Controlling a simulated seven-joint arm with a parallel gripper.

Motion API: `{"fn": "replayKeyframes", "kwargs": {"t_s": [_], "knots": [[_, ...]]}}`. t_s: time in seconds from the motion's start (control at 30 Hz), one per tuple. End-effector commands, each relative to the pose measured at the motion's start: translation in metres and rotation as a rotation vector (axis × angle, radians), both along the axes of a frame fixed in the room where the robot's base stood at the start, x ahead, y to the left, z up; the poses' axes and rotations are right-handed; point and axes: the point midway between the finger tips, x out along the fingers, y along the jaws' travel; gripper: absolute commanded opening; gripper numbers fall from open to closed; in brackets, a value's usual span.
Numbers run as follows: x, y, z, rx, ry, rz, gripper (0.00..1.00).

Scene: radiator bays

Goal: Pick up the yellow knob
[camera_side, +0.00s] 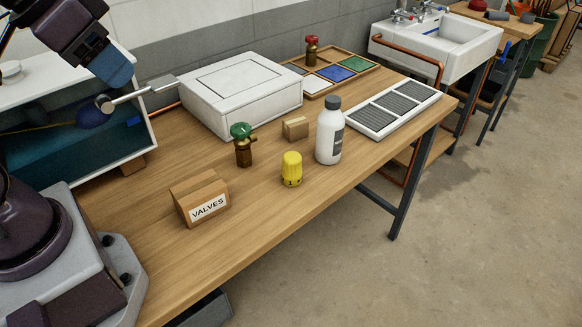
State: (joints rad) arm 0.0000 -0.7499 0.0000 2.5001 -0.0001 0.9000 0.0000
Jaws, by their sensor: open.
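The yellow knob (291,168) stands upright on the wooden bench, near its front edge. It has a ridged side and a dark mark low on it. It stands between the white bottle and the brown valve with the green handwheel, touching neither. My gripper (115,72) shows at the upper left, with a blue end on a dark purple wrist. It is open, with nothing seen in it, high above the bench and well to the left of the knob. The gap between its fingers is hard to make out from this side.
Close by are the white bottle (330,135), green-topped valve (243,147), small cardboard block (295,128) and VALVES box (201,202). Behind are a white case (237,100), a compartment tray (352,65) and a white grille (395,107). Bare bench lies in front of the knob.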

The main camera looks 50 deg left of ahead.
Motion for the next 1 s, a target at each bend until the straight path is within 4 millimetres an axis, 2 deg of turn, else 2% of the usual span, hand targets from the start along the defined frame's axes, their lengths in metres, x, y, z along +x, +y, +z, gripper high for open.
{"fn": "replayKeyframes", "kwargs": {"t_s": [0.03,0.1,0.13,0.47,0.57,0.73,1.0], "knots": [[0.000,0.000,0.000,0.000,0.000,0.000,0.56],[0.000,0.000,0.000,0.000,0.000,0.000,0.72],[0.000,0.000,0.000,0.000,0.000,0.000,0.75],[0.001,-0.005,-0.003,0.000,0.017,-0.028,0.75],[0.005,-0.015,-0.020,0.002,0.100,-0.073,0.75],[0.026,-0.034,-0.051,0.044,0.287,-0.180,0.75],[0.065,-0.055,-0.108,0.274,0.565,-0.400,0.75]]}}
